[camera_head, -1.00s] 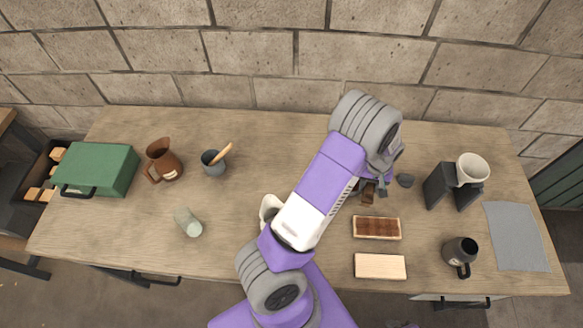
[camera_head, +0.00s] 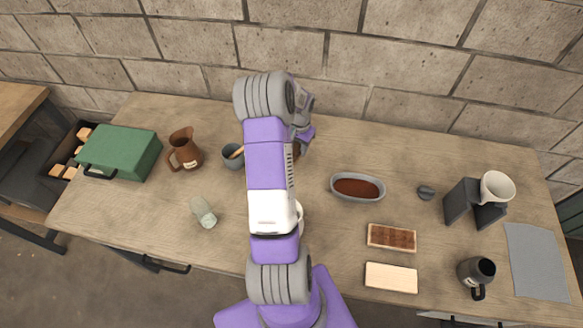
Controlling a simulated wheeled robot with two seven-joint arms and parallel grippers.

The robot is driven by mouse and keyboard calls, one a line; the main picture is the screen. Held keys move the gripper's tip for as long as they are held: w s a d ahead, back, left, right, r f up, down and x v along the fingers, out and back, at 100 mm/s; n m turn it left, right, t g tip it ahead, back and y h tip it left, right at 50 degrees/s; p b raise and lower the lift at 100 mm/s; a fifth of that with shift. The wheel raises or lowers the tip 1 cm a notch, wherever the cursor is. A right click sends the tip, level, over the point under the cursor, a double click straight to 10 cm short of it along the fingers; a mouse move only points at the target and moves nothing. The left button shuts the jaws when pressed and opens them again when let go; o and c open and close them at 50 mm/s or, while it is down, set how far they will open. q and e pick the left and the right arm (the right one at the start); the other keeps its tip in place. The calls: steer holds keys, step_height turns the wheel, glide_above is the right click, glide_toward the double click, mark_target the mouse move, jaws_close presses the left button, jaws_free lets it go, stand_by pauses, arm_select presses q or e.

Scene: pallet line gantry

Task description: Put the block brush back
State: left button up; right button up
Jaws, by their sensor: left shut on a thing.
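My left gripper (camera_head: 302,142) is over the back middle of the table, to the right of the dark cup, partly hidden by my own arm. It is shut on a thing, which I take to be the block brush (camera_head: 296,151). Only a small brown part of the brush shows beside the jaws; the rest is hidden. I cannot tell how high it is above the table. My right gripper is not in view.
A dark cup (camera_head: 232,157) with a wooden utensil and a brown jug (camera_head: 185,150) stand left of my gripper. A grey oval dish (camera_head: 343,195) with brown contents lies to the right. A brown slab (camera_head: 392,236) and pale block (camera_head: 391,278) lie nearer.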

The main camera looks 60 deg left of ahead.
arm_select(q)
steer(key=f, duration=0.2)
steer(key=s+a+f, duration=0.1)
steer(key=s+f, duration=0.1)
steer(key=f, duration=0.1)
steer(key=shift+a+f, duration=0.3)
steer(key=shift+f, duration=2.05)
steer(key=o, duration=1)
step_height(320, 180, up, 12)
steer(key=shift+r, duration=0.15)
